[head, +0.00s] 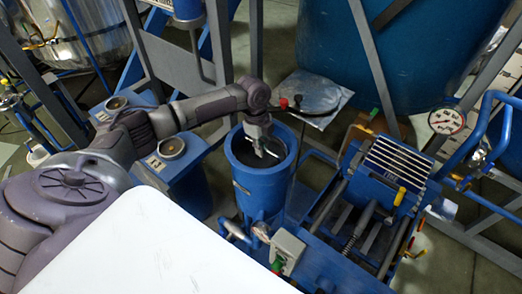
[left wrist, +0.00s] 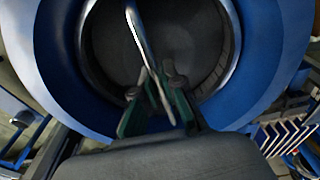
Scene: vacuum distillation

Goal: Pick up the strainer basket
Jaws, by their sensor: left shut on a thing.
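The strainer basket (left wrist: 185,35) is a dark round vessel inside the open blue cylindrical housing (head: 262,192). Its thin pale metal handle (left wrist: 139,34) crosses the opening and also shows in the head view (head: 270,153). My left gripper (head: 262,146) reaches down over the housing's mouth. In the left wrist view its fingers (left wrist: 155,88) are shut on the handle, one on each side. The basket's lower part is hidden inside the housing, and I cannot tell whether it is lifted off its seat. My right gripper is not in view.
A blue machine with a ribbed top (head: 397,160) stands close on the right. Blue posts with round tops (head: 171,148) stand left, below my arm. A large blue tank (head: 410,60) fills the back.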

